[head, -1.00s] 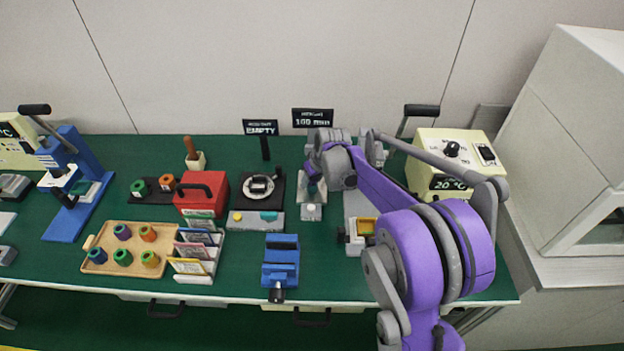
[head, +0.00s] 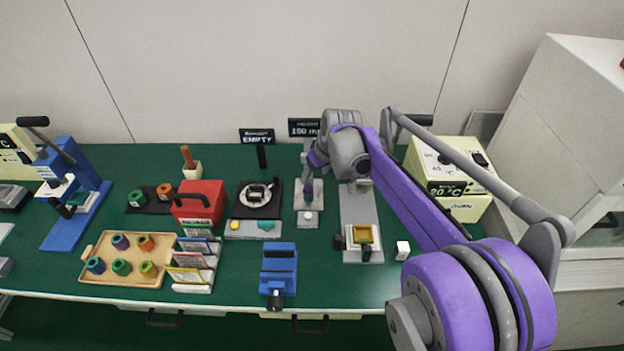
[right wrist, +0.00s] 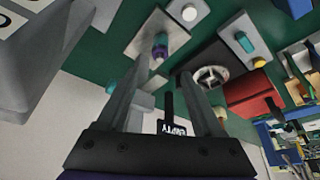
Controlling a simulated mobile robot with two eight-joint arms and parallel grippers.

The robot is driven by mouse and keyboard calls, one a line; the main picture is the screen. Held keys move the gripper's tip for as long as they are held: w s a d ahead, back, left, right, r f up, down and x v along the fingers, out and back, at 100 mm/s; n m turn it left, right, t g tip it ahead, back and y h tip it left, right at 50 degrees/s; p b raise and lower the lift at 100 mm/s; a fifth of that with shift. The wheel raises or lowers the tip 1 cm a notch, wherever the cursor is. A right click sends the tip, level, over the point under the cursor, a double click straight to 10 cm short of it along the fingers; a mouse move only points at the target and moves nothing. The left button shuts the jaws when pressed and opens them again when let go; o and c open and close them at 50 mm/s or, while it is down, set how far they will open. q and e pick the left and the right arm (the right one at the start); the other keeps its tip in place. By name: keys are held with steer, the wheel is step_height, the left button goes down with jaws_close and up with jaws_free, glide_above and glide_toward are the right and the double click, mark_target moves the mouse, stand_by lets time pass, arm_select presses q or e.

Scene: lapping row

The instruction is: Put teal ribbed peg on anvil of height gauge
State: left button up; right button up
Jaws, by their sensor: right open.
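The height gauge's pale grey base (head: 308,218) stands at the back middle below its sign (head: 304,128). A small ribbed peg (right wrist: 160,42), teal at one end and purple at the other, appears on the gauge's grey plate (right wrist: 178,40) in the right wrist view. In the head view my gripper and arm largely hide the gauge's anvil. My right gripper (head: 311,172) is over the gauge. In the right wrist view its open fingers (right wrist: 166,70) are close to the peg; whether they touch it I cannot tell. My left gripper is not in view.
Left of the gauge are the round gauge (head: 257,195) with its EMPTY sign, a button panel (head: 240,232) and a red box (head: 200,203). A wooden tray (head: 103,277) holds several pegs. A blue vise (head: 279,264) is in front. A cream oven (head: 445,170) stands right.

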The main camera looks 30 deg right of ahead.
steer(key=s+a, duration=0.9)
steer(key=s, duration=0.3)
steer(key=s+a+f, duration=0.3)
steer(key=s, duration=0.4)
steer(key=s+a+f, duration=0.3)
steer(key=s, duration=0.4)
steer(key=shift+s+f, duration=0.35)
steer(key=shift+f, duration=0.05)
